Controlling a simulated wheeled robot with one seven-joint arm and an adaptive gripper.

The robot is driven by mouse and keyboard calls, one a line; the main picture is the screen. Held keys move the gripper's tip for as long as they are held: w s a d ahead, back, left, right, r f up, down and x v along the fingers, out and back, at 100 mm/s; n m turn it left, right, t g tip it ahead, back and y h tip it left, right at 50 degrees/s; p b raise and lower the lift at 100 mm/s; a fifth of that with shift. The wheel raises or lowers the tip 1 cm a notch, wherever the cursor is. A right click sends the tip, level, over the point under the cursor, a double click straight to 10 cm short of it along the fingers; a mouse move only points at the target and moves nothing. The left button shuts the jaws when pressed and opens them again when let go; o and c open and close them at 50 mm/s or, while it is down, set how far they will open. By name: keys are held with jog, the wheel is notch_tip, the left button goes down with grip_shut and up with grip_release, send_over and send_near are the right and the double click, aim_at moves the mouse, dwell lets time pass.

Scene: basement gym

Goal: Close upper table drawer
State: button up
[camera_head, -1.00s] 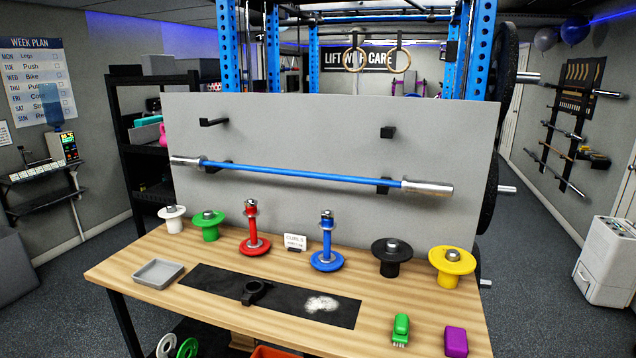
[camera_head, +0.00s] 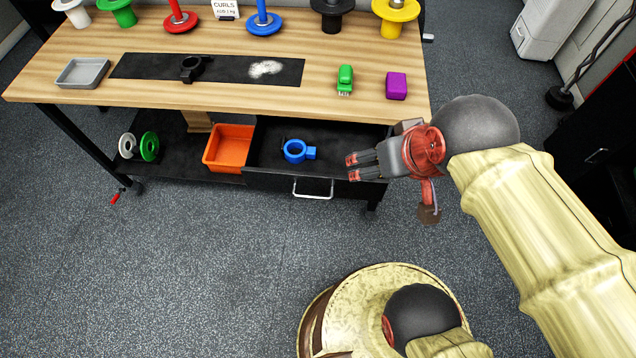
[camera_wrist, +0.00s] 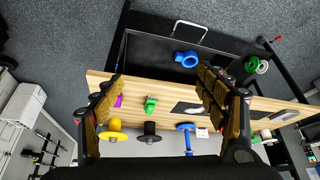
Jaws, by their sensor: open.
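The black upper drawer (camera_head: 262,181) under the wooden table (camera_head: 150,35) is pulled out, with a silver bar handle (camera_head: 313,189) on its front. A blue ring-shaped clamp (camera_head: 297,151) lies inside it. My gripper (camera_head: 350,167) is open and empty near the drawer's right end, fingers pointing left; I cannot tell whether it touches the drawer. In the wrist view, the open drawer (camera_wrist: 150,52), its handle (camera_wrist: 190,27) and the blue clamp (camera_wrist: 186,59) show beyond my two spread fingers (camera_wrist: 160,95).
An orange bin (camera_head: 228,148) stands left of the drawer. White and green plates (camera_head: 149,147) sit on the lower shelf. The tabletop holds a grey tray (camera_head: 82,73), a green brush (camera_head: 345,79) and a purple block (camera_head: 396,86). The floor in front (camera_head: 170,260) is clear.

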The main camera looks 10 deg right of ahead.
jog(key=c, duration=0.3)
dwell(0.4)
